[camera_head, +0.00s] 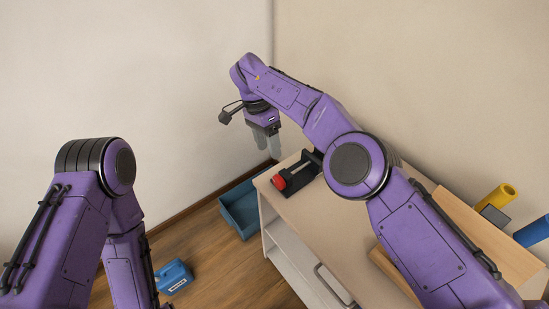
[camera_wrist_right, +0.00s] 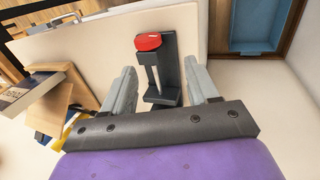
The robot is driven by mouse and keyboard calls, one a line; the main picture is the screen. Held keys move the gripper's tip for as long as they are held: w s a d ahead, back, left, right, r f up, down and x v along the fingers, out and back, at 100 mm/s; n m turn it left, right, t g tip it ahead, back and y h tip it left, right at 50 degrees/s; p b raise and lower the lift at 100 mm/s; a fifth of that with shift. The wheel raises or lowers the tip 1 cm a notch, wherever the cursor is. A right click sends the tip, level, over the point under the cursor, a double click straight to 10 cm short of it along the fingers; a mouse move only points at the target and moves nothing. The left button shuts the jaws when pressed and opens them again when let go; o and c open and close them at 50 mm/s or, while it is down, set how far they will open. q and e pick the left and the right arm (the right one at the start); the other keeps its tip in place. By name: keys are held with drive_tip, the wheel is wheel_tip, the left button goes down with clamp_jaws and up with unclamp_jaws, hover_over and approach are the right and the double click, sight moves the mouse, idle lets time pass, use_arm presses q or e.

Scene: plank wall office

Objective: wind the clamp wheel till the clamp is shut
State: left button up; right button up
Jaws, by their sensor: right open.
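The black clamp (camera_head: 301,172) lies on the top of a pale cabinet (camera_head: 325,210), near its far left corner. Its red wheel (camera_head: 279,182) faces the cabinet's left edge. In the right wrist view the red wheel (camera_wrist_right: 148,42) sits at the far end of the clamp body (camera_wrist_right: 171,70), with a light screw rod (camera_wrist_right: 154,80) running from it. How wide the clamp's jaws stand apart is unclear. My right gripper (camera_head: 268,145) is open and empty, fingers pointing down, above and apart from the clamp. Its fingers (camera_wrist_right: 160,68) show on either side of the clamp. My left gripper is out of view.
A blue bin (camera_head: 240,212) stands on the floor beside the cabinet, and a blue jug (camera_head: 174,279) lies further left. Wooden boards (camera_head: 475,230), a yellow cylinder (camera_head: 497,198) and a blue cylinder (camera_head: 534,232) are at the right. The wall is close behind the clamp.

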sight(276, 177)
drive_tip(key=s+f, duration=0.1)
drive_tip(key=s+d+f, duration=0.1)
drive_tip(key=s+f, duration=0.1)
drive_tip(key=s+f+p, duration=0.1)
drive_tip(key=s, duration=0.1)
drive_tip(key=shift+s+d+f, duration=0.25)
drive_tip(key=shift+f, duration=0.15)
drive_tip(key=shift+p+x, duration=0.3)
drive_tip(key=shift+x, duration=0.6)
drive_tip(key=f, duration=0.1)
drive_tip(key=w+f, duration=0.1)
drive_tip(key=f, duration=0.1)
drive_tip(key=shift+w+d+f, duration=0.1)
drive_tip(key=shift+w+d, duration=0.1)
drive_tip(key=shift+w, duration=0.05)
drive_tip(key=shift+s+r, duration=0.25)
drive_tip(key=shift+s, duration=0.1)
drive_tip(key=shift+w+a+f, duration=0.1)
drive_tip(key=c, duration=0.8)
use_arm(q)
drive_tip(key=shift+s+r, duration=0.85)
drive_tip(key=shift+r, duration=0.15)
use_arm(e)
drive_tip(key=shift+o, duration=0.2)
